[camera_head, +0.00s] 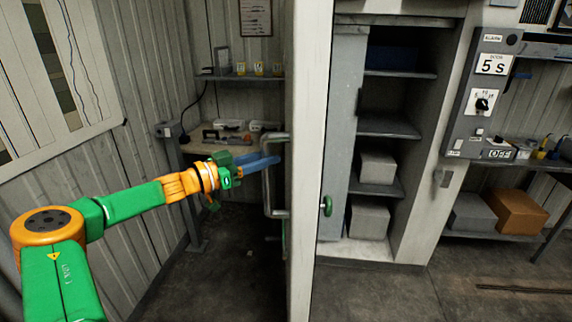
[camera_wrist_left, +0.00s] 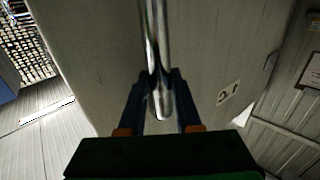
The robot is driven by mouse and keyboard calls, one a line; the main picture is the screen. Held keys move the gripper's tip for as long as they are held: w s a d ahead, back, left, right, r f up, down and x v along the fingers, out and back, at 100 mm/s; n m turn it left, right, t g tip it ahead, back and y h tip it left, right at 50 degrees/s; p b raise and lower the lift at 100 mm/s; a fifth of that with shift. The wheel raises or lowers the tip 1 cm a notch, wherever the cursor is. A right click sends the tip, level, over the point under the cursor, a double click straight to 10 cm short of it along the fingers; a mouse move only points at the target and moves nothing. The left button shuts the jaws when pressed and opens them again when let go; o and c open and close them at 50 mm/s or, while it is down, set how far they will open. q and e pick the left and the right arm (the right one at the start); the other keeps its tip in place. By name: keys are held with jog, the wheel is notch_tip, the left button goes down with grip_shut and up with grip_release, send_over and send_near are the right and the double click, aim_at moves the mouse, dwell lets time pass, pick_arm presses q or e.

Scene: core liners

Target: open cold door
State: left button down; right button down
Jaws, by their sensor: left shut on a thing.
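The cold door (camera_head: 308,160) is a thick pale slab seen nearly edge-on, standing swung out from the shelved opening on its right. A metal bar handle (camera_head: 267,195) is on its left face, and a green knob (camera_head: 327,206) shows on its right side. My left gripper (camera_head: 272,161) reaches in from the left with its blue fingers shut on the handle's upper part. In the left wrist view the shiny handle (camera_wrist_left: 155,50) runs between the two fingers (camera_wrist_left: 158,105), with the pale door face (camera_wrist_left: 95,45) and a small label behind it. My right gripper is out of view.
Shelves (camera_head: 388,126) with pale boxes (camera_head: 378,167) stand in the opening right of the door. A control panel (camera_head: 484,100) is further right, above a shelf with a brown box (camera_head: 518,211). A workbench (camera_head: 215,143) stands behind my left arm. Some dark floor (camera_head: 370,295) is clear.

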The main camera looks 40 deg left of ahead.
pick_arm(q)
jog(key=shift+s+a+f+h, duration=0.2)
jog(key=shift+s+a+h, duration=0.15)
jog(key=shift+a, duration=0.25)
jog(key=c, duration=1)
grip_release()
jog(key=o, duration=0.4)
jog(key=shift+a, duration=0.1)
jog(key=b+v, duration=0.4)
jog(key=v, duration=0.3)
jog(key=shift+a+b, duration=0.2)
jog(key=shift+b, duration=0.1)
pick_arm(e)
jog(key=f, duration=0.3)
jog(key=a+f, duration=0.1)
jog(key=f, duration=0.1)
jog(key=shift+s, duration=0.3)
pick_arm(q)
jog(key=shift+f, duration=0.1)
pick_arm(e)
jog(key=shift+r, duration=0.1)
